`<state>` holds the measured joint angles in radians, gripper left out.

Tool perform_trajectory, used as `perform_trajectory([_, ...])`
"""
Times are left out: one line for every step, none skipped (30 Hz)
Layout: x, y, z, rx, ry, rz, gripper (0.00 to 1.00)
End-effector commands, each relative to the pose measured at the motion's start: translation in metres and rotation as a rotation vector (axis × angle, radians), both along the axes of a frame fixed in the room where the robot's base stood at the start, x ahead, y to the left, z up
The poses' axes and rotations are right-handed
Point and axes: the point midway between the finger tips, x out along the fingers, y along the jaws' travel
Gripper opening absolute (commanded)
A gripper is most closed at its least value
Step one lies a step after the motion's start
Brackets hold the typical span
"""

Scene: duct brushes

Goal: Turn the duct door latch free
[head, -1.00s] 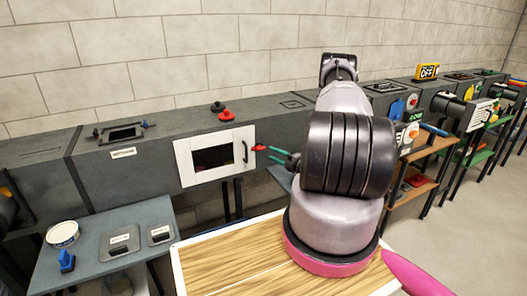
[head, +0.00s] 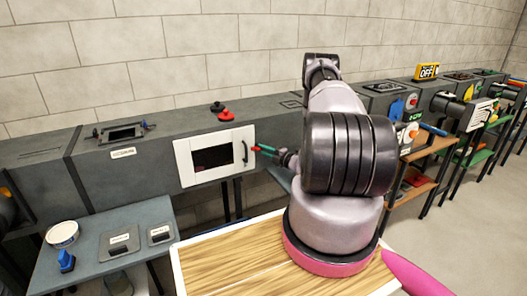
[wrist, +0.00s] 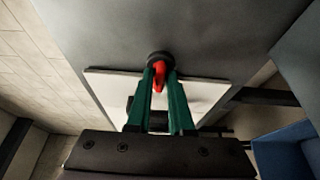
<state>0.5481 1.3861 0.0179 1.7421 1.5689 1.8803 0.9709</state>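The white duct door (head: 185,162) is closed on the front of the grey duct, with a dark window and a black handle (head: 244,152) at its right side. The red latch (wrist: 158,76) sits on a dark round pivot (wrist: 158,58) beside the door's edge. In the head view my gripper (head: 262,149) is at the latch, just right of the door, and mostly covers it. In the wrist view my gripper's green fingers (wrist: 160,82) lie on both sides of the red latch, with its red filling the narrow gap near their tips. The gripper appears shut on it.
A red knob (head: 225,115) stands on top of the duct above the door. A side table (head: 100,255) with a tin and small plates is at the left. A wooden top (head: 225,262) is in front. My arm hides part of the duct.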

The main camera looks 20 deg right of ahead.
Motion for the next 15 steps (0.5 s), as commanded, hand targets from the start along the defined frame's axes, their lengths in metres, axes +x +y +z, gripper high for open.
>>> perform_trajectory([-0.0002, -0.0001, -0.0001, -0.001, 0.0, 0.0, 0.0])
perform_trajectory([-0.0002, -0.0001, -0.0001, -0.002, 0.0, 0.0, 0.0])
perform_trajectory([-0.0002, -0.0001, 0.0, -0.005, 0.0, 0.0, 0.0])
perform_trajectory([-0.0002, -0.0001, 0.0, -0.009, 0.0, 0.0, 0.0])
perform_trajectory([-0.0002, -0.0001, 0.0001, -0.013, 0.0, 0.0, 0.0])
perform_trajectory([-0.0003, -0.0001, 0.0002, -0.022, -0.001, 0.0, 0.0])
perform_trajectory([-0.0002, -0.0002, 0.0003, -0.028, -0.001, -0.001, 0.0])
perform_trajectory([-0.0002, -0.0002, 0.0004, -0.038, -0.001, -0.001, 0.0])
perform_trajectory([-0.0002, -0.0003, 0.0006, -0.054, -0.002, -0.001, 0.0])
perform_trajectory([-0.0001, -0.0004, 0.0008, -0.069, -0.002, -0.001, 0.0])
perform_trajectory([0.0, -0.0004, 0.0011, -0.083, -0.003, -0.001, 0.0])
perform_trajectory([0.0, -0.0005, 0.0015, -0.107, -0.004, -0.001, 0.0])
perform_trajectory([-0.0001, -0.0004, 0.0014, -0.127, -0.004, 0.0, 0.0])
perform_trajectory([-0.0001, -0.0004, 0.0015, -0.146, -0.004, 0.0, 0.0])
perform_trajectory([-0.0002, -0.0004, 0.0015, -0.177, -0.006, -0.001, 0.0])
